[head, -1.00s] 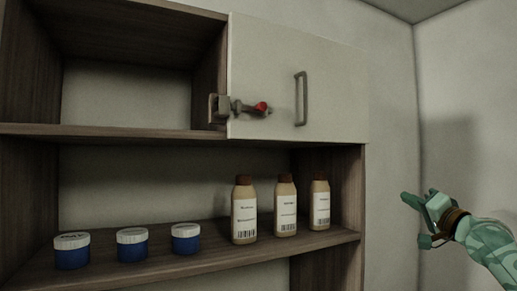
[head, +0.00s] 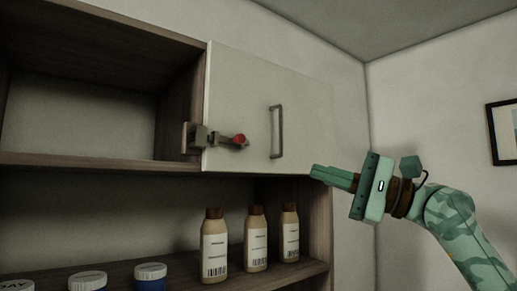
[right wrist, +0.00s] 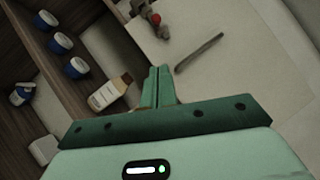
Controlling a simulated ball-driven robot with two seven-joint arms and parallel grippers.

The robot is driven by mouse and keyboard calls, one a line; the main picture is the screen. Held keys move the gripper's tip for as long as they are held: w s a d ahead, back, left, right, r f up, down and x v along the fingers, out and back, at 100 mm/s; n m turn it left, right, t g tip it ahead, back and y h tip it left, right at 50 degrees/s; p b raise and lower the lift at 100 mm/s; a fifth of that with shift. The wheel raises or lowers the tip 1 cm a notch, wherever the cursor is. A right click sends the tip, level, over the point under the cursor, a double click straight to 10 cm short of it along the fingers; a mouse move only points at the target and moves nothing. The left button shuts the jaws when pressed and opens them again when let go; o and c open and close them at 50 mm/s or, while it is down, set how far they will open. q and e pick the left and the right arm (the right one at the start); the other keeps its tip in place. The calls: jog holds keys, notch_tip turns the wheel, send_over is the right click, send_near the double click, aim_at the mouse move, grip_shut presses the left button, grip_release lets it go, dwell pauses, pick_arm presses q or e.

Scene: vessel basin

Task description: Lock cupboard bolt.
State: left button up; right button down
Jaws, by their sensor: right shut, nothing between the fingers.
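The cupboard door (head: 245,85) is a pale panel at the upper right of the shelf unit and looks closed. It also shows in the right wrist view (right wrist: 175,40). The bolt (head: 217,138) is grey metal with a red knob (head: 240,140). It sits at the door's lower left edge, beside a bracket (head: 187,138) on the shelf divider. Its red knob shows in the right wrist view (right wrist: 155,18). My right gripper (head: 316,171) is shut and empty, right of and below the door's handle, apart from the bolt. My left gripper is not in view.
A grey bar handle (head: 277,132) stands out from the door, between my right gripper and the bolt. Several bottles (head: 256,240) and blue jars (head: 150,277) stand on the shelf below. The upper left compartment (head: 85,115) is empty.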

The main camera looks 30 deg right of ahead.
jog(key=p, duration=0.6)
send_near(233, 139)
jog(key=w+d, duration=0.2)
jog(key=w, duration=0.1)
jog(key=shift+f, duration=0.1)
jog(key=a, duration=0.1)
jog(key=a+p, duration=0.1)
jog(key=a+r, duration=0.1)
jog(key=shift+w+a+r+p, duration=0.15)
jog(key=shift+w+a+p, duration=0.15)
jog(key=shift+w+a, duration=0.1)
